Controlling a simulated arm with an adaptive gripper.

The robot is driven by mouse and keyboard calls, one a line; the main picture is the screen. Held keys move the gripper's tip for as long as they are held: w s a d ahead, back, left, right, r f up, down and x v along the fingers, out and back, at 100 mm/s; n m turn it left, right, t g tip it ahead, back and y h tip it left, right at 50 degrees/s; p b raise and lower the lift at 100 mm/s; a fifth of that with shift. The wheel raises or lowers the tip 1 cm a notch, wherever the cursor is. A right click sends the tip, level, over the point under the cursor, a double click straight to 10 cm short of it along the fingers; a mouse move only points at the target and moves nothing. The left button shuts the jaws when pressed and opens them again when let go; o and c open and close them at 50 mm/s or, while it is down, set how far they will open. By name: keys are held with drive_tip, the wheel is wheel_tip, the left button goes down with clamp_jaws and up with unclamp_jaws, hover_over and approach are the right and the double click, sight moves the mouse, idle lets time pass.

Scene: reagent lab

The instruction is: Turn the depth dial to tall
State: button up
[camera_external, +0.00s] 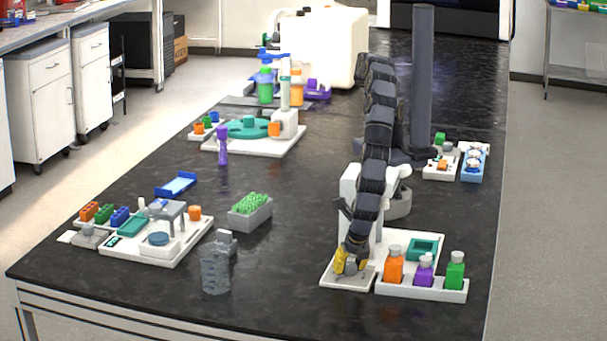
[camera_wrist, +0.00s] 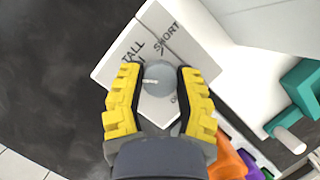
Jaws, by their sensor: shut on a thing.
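The depth dial (camera_wrist: 159,78) is a round grey knob on a white plate (camera_wrist: 112,72), with a pale pointer mark that runs to the left in the wrist view. The black words TALL (camera_wrist: 132,51) and SHORT (camera_wrist: 167,38) are printed beyond it; another label (camera_wrist: 174,98) near the right finger is partly hidden. My gripper (camera_wrist: 157,75) has its yellow-and-black fingers on both sides of the dial, shut on it. In the external view my gripper (camera_external: 352,262) is down at the white plate (camera_external: 342,283), and hides most of the dial.
Right of the plate stand an orange bottle (camera_external: 394,267), a purple bottle (camera_external: 424,273) and a green bottle (camera_external: 455,272) in a white rack. A teal tray (camera_external: 422,248) is behind them.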

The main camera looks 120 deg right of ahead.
drive_tip(key=m+g, duration=0.1)
drive_tip(key=m, duration=0.2)
drive_tip(key=m+g+y, duration=0.1)
drive_tip(key=m, duration=0.2)
drive_tip(key=shift+d+m, duration=0.1)
drive_tip(key=shift+m, duration=0.3)
drive_tip(key=shift+g, duration=0.3)
drive_tip(key=o, duration=1.1)
drive_tip(key=v, duration=1.2)
